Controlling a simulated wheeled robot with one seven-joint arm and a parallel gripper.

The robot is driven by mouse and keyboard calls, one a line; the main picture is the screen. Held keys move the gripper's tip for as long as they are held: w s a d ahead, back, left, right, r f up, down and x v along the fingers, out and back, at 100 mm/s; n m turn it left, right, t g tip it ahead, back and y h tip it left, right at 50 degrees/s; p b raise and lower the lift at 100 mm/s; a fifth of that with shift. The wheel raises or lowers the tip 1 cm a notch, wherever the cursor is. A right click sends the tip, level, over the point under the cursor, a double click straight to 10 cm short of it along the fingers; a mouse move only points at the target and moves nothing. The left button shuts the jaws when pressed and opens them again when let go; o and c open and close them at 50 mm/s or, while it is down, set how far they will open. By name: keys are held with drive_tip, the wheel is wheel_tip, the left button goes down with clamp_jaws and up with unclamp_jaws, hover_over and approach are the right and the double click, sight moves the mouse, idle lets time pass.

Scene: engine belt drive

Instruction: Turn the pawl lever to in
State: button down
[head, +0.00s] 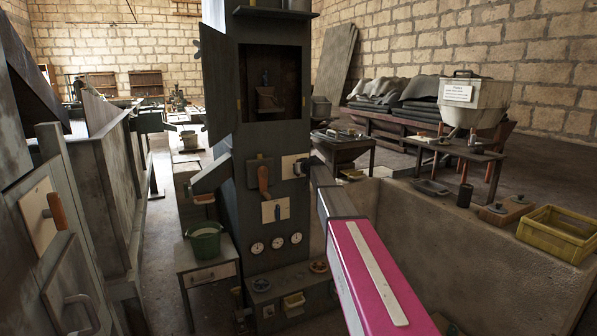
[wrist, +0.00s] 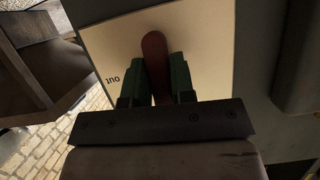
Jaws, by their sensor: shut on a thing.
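The pawl lever (wrist: 155,50) is a red-brown handle on a cream plate (wrist: 205,40) in the wrist view. The word "out" is printed upside down on the plate, left of the lever. My gripper (wrist: 156,72) is shut on the lever, with one green finger on each side of it. The lever points up in the wrist view, with its tip past the fingers. In the head view, my gripper (head: 302,167) is at the right side of the dark column, against the cream plate (head: 289,162). The lever itself is hidden there.
The dark column (head: 225,205) also bears an orange-handled lever (head: 263,180), a small cream plate (head: 275,210) and several gauges (head: 277,243). Its cabinet door (head: 217,85) hangs open. A green bucket (head: 204,241) stands at left. A low wall (head: 450,235) with a yellow crate (head: 556,234) is at right.

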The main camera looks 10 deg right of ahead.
idle(0.4)
drive_tip(key=c, duration=1)
unclamp_jaws()
drive_tip(key=shift+s, duration=0.1)
drive_tip(key=v, duration=1)
drive_tip(key=shift+s+r, duration=0.15)
drive_tip(key=shift+s, duration=0.2)
drive_tip(key=shift+d, duration=0.1)
